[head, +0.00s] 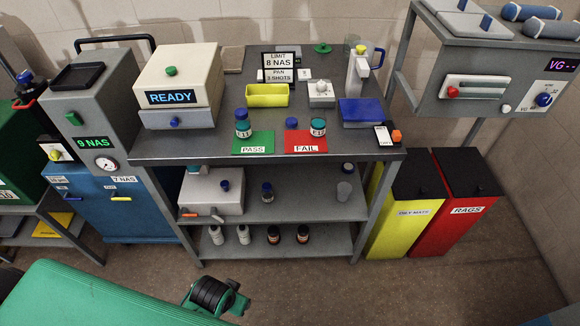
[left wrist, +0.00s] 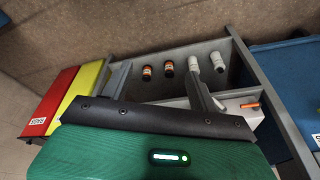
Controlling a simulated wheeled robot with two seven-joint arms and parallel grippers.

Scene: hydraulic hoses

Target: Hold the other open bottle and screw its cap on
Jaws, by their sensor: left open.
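On the red FAIL mat (head: 305,147) stands a small bottle (head: 318,128) with a pale label and no blue cap on top; it looks open. A loose blue cap (head: 291,123) lies to its left at the mat's back edge. Another bottle (head: 243,127) with a blue cap on stands upright on the green PASS mat (head: 253,148). My left gripper shows in the left wrist view (left wrist: 157,78), its two fingers apart and empty, pointing toward the lower shelves. In the head view, my green left arm is low in front, well away from the bottles. My right gripper is not visible.
The bench (head: 190,148) also holds a READY box (head: 180,75), a yellow tray (head: 267,95) and a blue box (head: 361,111). Several bottles stand on the lower shelves (head: 325,240). Yellow (head: 405,212) and red (head: 466,211) bins stand right. The floor before the bench is open.

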